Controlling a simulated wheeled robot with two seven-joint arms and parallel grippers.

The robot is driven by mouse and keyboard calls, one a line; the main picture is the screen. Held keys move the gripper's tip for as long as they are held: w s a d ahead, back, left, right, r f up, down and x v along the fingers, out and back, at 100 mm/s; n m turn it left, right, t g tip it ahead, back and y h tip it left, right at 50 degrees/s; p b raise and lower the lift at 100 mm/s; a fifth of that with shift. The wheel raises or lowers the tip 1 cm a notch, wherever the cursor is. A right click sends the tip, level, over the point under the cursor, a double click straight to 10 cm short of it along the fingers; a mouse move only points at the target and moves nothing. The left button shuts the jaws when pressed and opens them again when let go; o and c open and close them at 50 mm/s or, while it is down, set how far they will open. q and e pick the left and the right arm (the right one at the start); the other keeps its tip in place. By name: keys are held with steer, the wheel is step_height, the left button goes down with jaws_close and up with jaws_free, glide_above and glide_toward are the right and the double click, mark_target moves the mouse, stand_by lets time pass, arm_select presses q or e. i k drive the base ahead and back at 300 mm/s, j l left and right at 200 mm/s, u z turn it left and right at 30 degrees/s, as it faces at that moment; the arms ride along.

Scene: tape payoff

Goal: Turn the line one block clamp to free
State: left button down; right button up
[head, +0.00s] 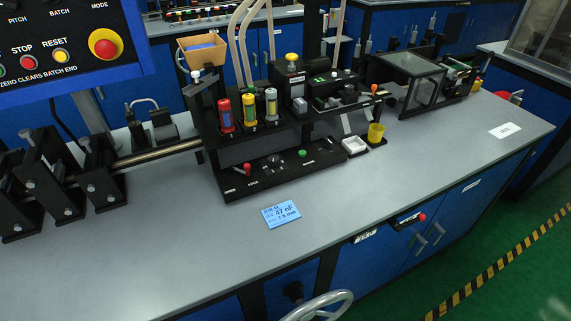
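I cannot tell for sure which part is the line one block clamp. A small lever with a red tip (247,168) stands on the low black front panel (285,168) of the middle machine, near small white lettering that seems to include "LOCK". A green button (302,153) is further right on that panel. At the left, several black blocks (100,185) with silver knobs stand on the bench beside a metal rail (160,152). Clamp position markings are too small to read. Neither of my grippers is in view.
Red, yellow and grey cylinders (249,110) stand behind the panel. A blue card (281,214) reading "47 nF" lies on the grey bench (190,250). A white tray (355,145) and yellow cup (376,134) are right. A handwheel (318,306) is at the front edge.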

mark_target(327, 145)
steer(key=i+l+u, duration=0.15)
steer(key=l+u, duration=0.65)
steer(key=l, duration=0.25)
steer(key=l+u, duration=0.4)
steer(key=l, duration=0.15)
